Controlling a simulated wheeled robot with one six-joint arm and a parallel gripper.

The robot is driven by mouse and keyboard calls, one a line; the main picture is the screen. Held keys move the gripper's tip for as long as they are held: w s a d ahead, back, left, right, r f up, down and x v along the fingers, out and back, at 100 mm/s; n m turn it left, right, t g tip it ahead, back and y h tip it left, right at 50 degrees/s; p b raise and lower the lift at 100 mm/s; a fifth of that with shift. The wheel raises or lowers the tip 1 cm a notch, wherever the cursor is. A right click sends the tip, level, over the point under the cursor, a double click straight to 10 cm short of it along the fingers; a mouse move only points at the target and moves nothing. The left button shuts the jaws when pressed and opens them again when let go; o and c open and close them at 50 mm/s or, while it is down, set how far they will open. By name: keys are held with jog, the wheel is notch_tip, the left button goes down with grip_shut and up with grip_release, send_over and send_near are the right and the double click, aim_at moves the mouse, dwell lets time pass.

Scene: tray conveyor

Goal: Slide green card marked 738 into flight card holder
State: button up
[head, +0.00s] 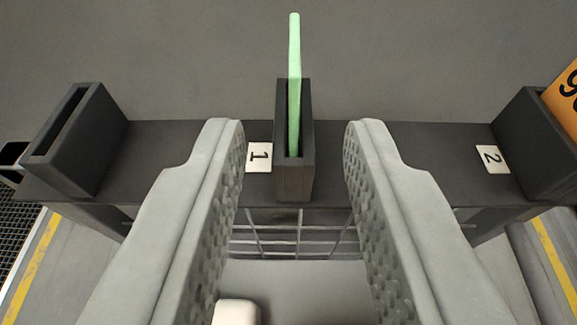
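A thin pale green card (294,60) stands upright in the slot of the middle dark holder (294,180), beside the label "1". I see it edge-on, so its number does not show. Its upper part sticks out of the holder and its lower part is hidden inside. My gripper (295,135) is open, with one grey finger on each side of the holder and card. There are clear gaps between the fingers and the card, and nothing is held.
An empty slotted holder (75,140) stands at the left of the dark shelf (400,150). Another holder (530,125) at the right, near the label "2" (492,159), has an orange card (566,100) by it. A wire rack (270,240) lies below. Yellow floor lines run at both sides.

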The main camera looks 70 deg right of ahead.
aim_at(293, 21)
jog(key=x, duration=1)
jog(key=shift+w+f, duration=0.1)
grip_shut()
jog(key=shift+r, duration=2.7)
jog(key=shift+r, duration=1.95)
